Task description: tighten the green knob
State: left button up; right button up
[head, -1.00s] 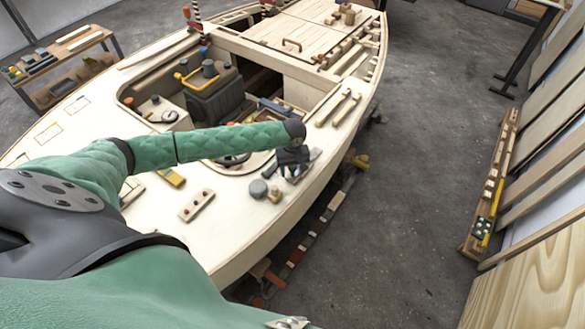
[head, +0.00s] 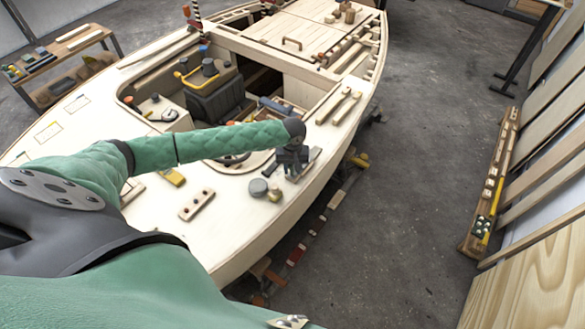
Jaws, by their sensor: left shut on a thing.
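My left gripper (head: 290,170) is at the end of the green-sleeved arm that reaches in from the left. It points down at the near right edge of the plywood hull's deck (head: 235,215), over a grey flat piece (head: 305,163). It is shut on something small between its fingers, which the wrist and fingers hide. I cannot make out the green knob itself in this view. My right gripper is not in view.
A grey round cap (head: 258,187) and a small wooden peg (head: 275,193) stand just left of the gripper. A wooden block with holes (head: 197,204) lies nearer. A yellow tool (head: 172,177) lies further left.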

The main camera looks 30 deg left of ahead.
pick_arm(q)
jog(key=m, duration=1.2)
jog(key=shift+m, duration=0.3)
jog(key=m, duration=0.3)
jog(key=shift+w+a, duration=0.1)
jog(key=shift+r+m, duration=0.1)
jog(key=shift+m, duration=1)
